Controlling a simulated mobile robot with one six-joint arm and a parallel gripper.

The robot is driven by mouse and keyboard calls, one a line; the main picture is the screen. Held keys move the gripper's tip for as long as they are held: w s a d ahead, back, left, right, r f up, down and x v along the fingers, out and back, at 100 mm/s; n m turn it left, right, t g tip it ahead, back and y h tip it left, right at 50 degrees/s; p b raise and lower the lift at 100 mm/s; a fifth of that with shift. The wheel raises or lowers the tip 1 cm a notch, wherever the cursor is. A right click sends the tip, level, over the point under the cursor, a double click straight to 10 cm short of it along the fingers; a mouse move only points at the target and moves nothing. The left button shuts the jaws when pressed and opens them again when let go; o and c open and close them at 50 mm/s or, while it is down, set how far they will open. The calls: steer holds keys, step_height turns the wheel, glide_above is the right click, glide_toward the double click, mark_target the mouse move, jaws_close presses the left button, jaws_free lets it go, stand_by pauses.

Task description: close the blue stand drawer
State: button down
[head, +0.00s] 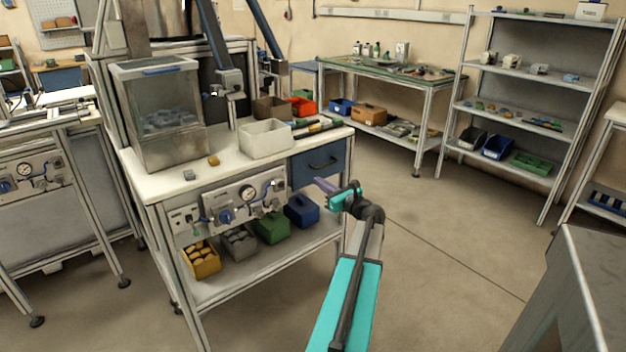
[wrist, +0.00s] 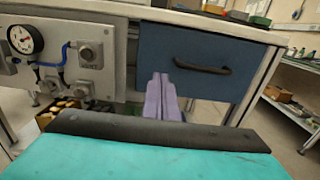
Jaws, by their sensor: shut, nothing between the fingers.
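The blue stand drawer (head: 305,170) sits under the white top of the workstand, at its right end. Its front looks flush or nearly flush with the frame; I cannot tell whether a small gap is left. Its dark bar handle (head: 323,164) also shows in the wrist view (wrist: 203,68). My gripper (head: 322,184) is shut and empty, its purple fingers pointing at the stand. In the wrist view the fingertips (wrist: 160,78) overlap the lower left of the drawer front (wrist: 190,45), left of the handle. I cannot tell whether they touch it.
The gauge panel (head: 235,202) is left of the drawer. Below, a shelf holds yellow, grey, green and blue bins (head: 301,210). A white bin (head: 265,138) stands on the top. Open floor (head: 440,230) lies to the right, with a grey bench (head: 590,270) at the lower right.

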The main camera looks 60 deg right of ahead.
steer(key=v, duration=0.7)
steer(key=shift+w+a+f, duration=0.1)
steer(key=shift+a, duration=0.05)
stand_by(0.3)
